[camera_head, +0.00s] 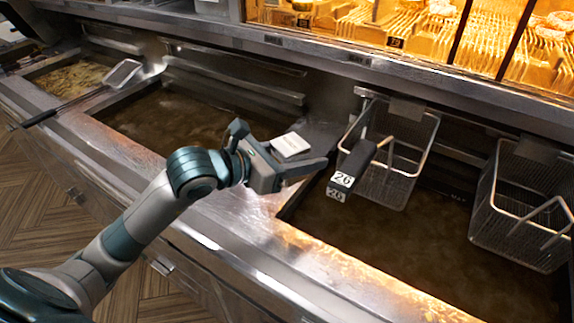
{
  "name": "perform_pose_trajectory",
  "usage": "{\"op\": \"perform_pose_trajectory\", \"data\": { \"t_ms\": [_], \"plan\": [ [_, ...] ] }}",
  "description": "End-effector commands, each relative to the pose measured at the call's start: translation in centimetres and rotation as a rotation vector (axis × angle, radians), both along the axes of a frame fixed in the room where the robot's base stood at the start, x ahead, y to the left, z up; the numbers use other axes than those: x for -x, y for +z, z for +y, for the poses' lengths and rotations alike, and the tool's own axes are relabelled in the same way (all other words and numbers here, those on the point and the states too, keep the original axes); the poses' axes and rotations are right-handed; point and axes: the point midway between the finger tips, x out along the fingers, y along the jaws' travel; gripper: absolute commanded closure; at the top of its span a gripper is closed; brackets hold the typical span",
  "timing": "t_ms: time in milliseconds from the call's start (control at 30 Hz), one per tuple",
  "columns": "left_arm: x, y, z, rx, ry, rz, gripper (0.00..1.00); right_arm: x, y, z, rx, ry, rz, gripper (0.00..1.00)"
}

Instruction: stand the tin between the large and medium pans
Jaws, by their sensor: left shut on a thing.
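A small pale, flat-topped block, which I take to be the tin (291,145), is at the steel divider between the middle oil pan (165,118) and the right oil pan (400,240). My left gripper (300,160) is shut on it. One grey finger lies along its near side, and the palm is at its left. The finger hides its lower part, so I cannot tell whether it touches the steel. Which pans are the large and medium ones is not marked. My right gripper is not in view.
Two wire baskets (392,150) and (525,205) hang in the right pan. A black handle with "26" labels (357,160) juts toward my left gripper. A long-handled skimmer (122,73) lies across the divider by the far-left pan (70,80). The front steel ledge (225,208) is clear.

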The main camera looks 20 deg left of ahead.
Motion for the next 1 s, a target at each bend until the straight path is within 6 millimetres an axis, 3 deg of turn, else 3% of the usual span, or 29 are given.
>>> {"op": "perform_pose_trajectory", "data": {
  "t_ms": [567, 833, 1000],
  "plan": [
    [-0.6, -0.1, 0.6, 0.0, 0.013, 0.002, 0.85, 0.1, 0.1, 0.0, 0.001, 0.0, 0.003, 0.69],
    [-3.3, -2.6, 3.8, -0.003, 0.015, 0.006, 0.85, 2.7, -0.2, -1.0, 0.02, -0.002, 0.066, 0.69],
    [-5.5, -4.3, 6.2, -0.003, 0.014, 0.004, 0.85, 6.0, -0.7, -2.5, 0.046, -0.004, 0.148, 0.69]
  ]
}}
